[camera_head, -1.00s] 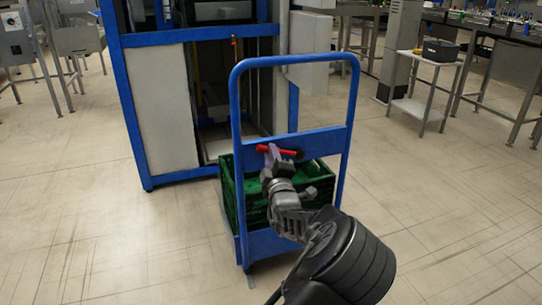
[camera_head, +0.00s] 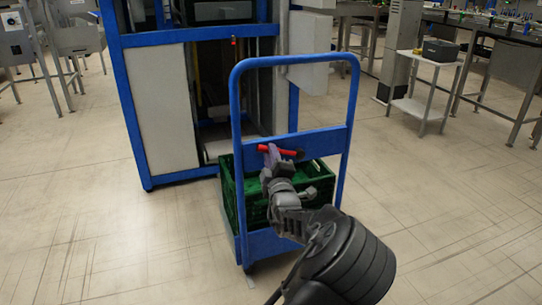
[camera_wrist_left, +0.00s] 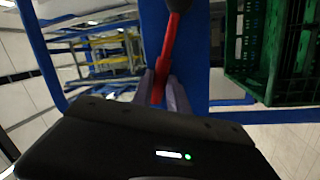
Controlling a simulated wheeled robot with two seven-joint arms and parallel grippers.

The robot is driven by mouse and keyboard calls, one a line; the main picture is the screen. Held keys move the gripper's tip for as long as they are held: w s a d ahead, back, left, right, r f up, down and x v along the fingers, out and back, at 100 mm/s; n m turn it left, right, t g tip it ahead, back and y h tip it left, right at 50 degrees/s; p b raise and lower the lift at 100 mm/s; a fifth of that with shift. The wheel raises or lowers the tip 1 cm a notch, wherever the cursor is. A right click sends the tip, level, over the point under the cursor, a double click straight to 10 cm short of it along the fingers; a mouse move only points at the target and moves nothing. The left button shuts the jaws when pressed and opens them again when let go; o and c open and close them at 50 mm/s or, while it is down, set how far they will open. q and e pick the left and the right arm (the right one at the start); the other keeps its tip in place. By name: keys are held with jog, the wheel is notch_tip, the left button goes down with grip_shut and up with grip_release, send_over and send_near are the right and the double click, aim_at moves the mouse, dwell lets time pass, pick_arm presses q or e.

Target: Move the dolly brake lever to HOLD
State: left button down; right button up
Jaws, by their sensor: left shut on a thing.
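The dolly brake lever (camera_head: 283,151) is a red bar with a dark end, on the blue cross panel of the dolly (camera_head: 325,142). My left gripper (camera_head: 272,158) is at the lever's left part, and its fingers are closed around it. In the left wrist view the red lever (camera_wrist_left: 168,55) runs down between the two fingers of the left gripper (camera_wrist_left: 162,92). Any HOLD marking is too small or hidden to read. My right gripper is in neither view.
A green crate (camera_head: 229,190) sits on the dolly behind the panel. A blue-framed machine (camera_head: 118,95) stands close behind. A small white side table (camera_head: 424,61) with a dark box (camera_head: 440,50) is at the right. The floor on both sides is clear.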

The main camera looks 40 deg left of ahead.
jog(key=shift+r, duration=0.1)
